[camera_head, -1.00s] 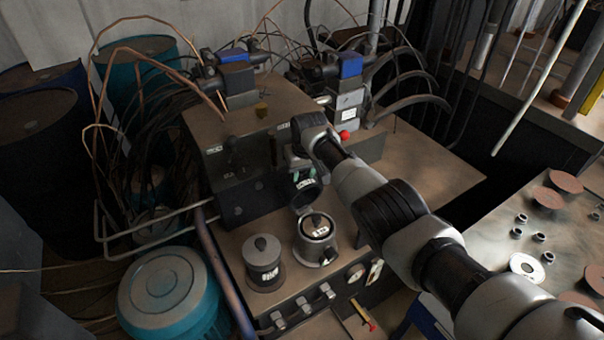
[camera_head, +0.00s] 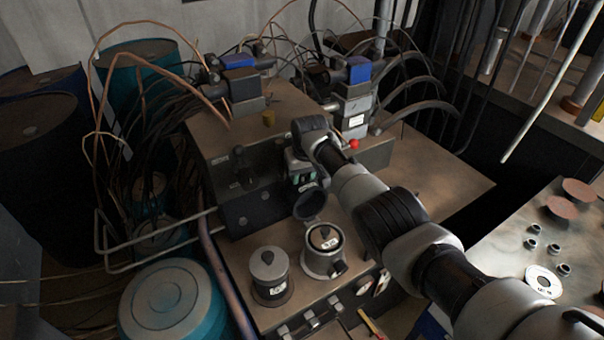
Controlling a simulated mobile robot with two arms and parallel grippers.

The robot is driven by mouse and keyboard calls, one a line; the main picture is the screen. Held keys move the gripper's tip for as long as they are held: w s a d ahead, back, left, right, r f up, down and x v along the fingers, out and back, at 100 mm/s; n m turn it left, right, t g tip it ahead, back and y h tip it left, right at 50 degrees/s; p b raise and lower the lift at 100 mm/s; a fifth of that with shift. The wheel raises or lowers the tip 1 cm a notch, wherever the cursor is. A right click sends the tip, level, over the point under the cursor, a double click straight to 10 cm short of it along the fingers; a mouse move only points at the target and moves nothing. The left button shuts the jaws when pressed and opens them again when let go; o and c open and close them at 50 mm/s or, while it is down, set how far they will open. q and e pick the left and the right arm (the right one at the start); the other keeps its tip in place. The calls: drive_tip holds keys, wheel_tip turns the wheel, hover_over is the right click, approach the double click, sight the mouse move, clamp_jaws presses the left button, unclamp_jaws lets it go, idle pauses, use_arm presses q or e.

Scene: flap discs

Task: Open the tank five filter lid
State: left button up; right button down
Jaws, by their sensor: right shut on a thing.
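Two filter pots stand side by side on the tank's brown top. The right pot (camera_head: 322,262) is grey, with its round lid (camera_head: 309,204) swung up on the back side and tilted away from the opening. A labelled round insert with a dark knob (camera_head: 325,237) shows inside it. The left pot (camera_head: 270,287) is covered by a flat grey top with a dark knob. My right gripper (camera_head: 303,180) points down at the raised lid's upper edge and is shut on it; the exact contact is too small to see. My left gripper is out of view.
A dark block (camera_head: 240,185) with a valve stands behind the pots. A blue-topped valve stack and a red knob (camera_head: 354,144) are close to my right wrist. A table with discs (camera_head: 543,281) is at the right. A teal drum (camera_head: 172,304) is at the front left.

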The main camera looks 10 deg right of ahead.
sight(306, 186)
drive_tip(key=shift+s+f, duration=0.25)
drive_tip(key=shift+f, duration=0.25)
drive_tip(key=c, duration=1.1)
unclamp_jaws()
drive_tip(key=o, duration=0.3)
drive_tip(key=shift+a, duration=0.15)
drive_tip(key=shift+d, duration=0.25)
drive_tip(key=shift+r, duration=0.45)
drive_tip(key=v, duration=1)
drive_tip(key=shift+w+a+r, duration=0.1)
drive_tip(key=shift+r, duration=0.15)
